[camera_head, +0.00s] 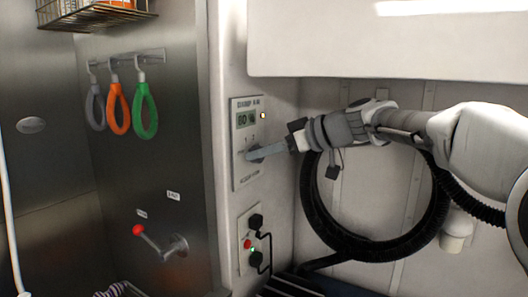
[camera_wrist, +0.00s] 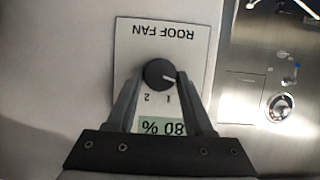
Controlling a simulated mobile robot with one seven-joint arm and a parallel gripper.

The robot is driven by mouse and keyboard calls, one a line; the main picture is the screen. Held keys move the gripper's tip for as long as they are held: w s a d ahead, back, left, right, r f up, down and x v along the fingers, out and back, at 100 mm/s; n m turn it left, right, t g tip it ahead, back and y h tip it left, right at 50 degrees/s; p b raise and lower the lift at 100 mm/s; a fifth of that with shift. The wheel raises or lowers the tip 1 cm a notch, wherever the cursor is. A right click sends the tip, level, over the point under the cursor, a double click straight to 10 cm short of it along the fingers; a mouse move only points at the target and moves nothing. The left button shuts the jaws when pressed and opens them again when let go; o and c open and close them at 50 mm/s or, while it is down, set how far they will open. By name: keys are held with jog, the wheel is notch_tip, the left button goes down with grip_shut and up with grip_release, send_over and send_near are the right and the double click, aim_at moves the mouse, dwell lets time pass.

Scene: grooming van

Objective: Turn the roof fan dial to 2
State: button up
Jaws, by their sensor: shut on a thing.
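The roof fan dial (camera_wrist: 158,73) is a round dark knob on a white panel (camera_wrist: 197,40) labelled ROOF FAN, seen upside down in the wrist view. Its white pointer mark points to picture right and slightly down, off to the side of the printed 1; the 2 is printed farther left. My gripper (camera_wrist: 160,77) is shut on the dial, one finger on each side. In the head view, the panel (camera_head: 243,180) is on the narrow wall, and my gripper (camera_head: 257,153) reaches it from the right, mostly hiding the dial.
A display (camera_wrist: 165,126) reading 80 % is on the same panel. Below it is a socket plate (camera_head: 243,262) with black plugs and a cable. A black hose coil (camera_head: 310,215) hangs behind my arm. Left is a steel wall with hanging loops (camera_head: 146,115) and a red-knobbed lever (camera_head: 140,230).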

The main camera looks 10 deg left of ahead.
grip_shut()
jog(key=m+g+y+p, duration=0.1)
jog(key=m+y+p, duration=0.1)
jog(key=m, duration=0.3)
jog(key=m+g+y+p, duration=0.2)
jog(key=m, duration=0.3)
jog(key=w+f+m+g+y+p, duration=0.1)
jog(key=m+g+p, duration=0.1)
jog(key=m, duration=0.3)
jog(key=shift+d+y+p, duration=0.2)
jog(key=shift+y+p, duration=0.2)
jog(key=shift+p, duration=0.05)
jog(key=shift+f, duration=0.1)
dwell(0.5)
jog(key=o, duration=1)
grip_release()
